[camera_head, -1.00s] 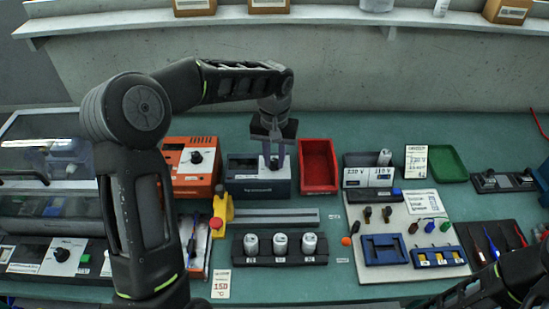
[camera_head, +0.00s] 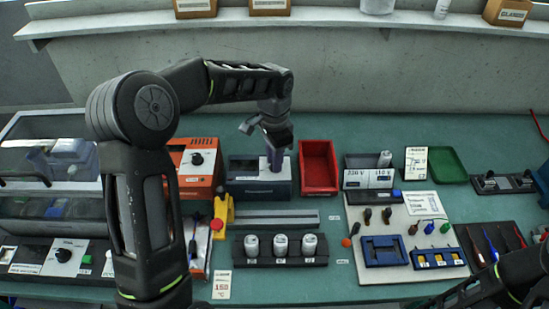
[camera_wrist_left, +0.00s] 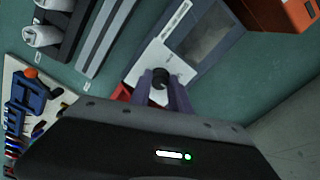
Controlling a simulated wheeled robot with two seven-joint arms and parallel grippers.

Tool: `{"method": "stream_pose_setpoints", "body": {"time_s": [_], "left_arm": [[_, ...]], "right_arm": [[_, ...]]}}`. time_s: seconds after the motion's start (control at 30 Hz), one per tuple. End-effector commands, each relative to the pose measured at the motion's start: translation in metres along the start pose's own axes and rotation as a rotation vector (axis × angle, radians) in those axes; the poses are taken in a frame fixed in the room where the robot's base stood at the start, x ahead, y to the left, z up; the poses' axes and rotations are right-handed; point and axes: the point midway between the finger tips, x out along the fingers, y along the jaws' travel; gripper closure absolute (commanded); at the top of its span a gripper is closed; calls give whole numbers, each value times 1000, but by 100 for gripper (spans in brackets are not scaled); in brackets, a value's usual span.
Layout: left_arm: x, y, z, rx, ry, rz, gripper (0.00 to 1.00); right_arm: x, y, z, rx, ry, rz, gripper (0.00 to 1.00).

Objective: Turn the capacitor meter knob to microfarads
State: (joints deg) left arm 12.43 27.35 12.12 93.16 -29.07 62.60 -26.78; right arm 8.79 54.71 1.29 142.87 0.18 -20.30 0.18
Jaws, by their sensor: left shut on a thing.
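The capacitor meter (camera_head: 243,168) is a dark blue-grey box with a pale front panel at the back middle of the bench. Its black round knob (camera_wrist_left: 160,78) shows in the left wrist view on the white panel, beside a grey display. My left gripper (camera_head: 276,166) reaches down to the meter from above, its hand turned at an angle. In the left wrist view its two purple-grey fingers (camera_wrist_left: 161,90) are shut on the knob, one on each side. The knob's pointer and scale marks are too small to read, and the gripper hides the knob in the head view.
An orange device (camera_head: 196,168) stands close to the meter's left and a red tray (camera_head: 319,167) to its right. A yellow part with a red button (camera_head: 221,212) and a rack of white cylinders (camera_head: 280,249) stand in front. My right arm shows at bottom right.

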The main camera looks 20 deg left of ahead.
Motion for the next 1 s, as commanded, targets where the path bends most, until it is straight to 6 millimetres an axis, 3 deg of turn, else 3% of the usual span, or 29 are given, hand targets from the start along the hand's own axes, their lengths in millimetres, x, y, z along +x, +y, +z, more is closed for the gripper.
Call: {"method": "stream_pose_setpoints", "body": {"time_s": [0.33, 0.83, 0.87, 1.0], "left_arm": [[1, 0, 1, 166, -4, 2, 100], [1, 0, 1, 190, -4, 2, 100], [1, 0, 1, 190, -4, 2, 76], [1, 0, 1, 189, -3, 2, 64]], "right_arm": [[-2, 0, 0, 1, -1, 1, 64], [-2, 0, 0, 1, -1, 1, 64], [-2, 0, 0, 1, -1, 1, 64], [-2, -1, 0, 1, -1, 1, 64]]}}
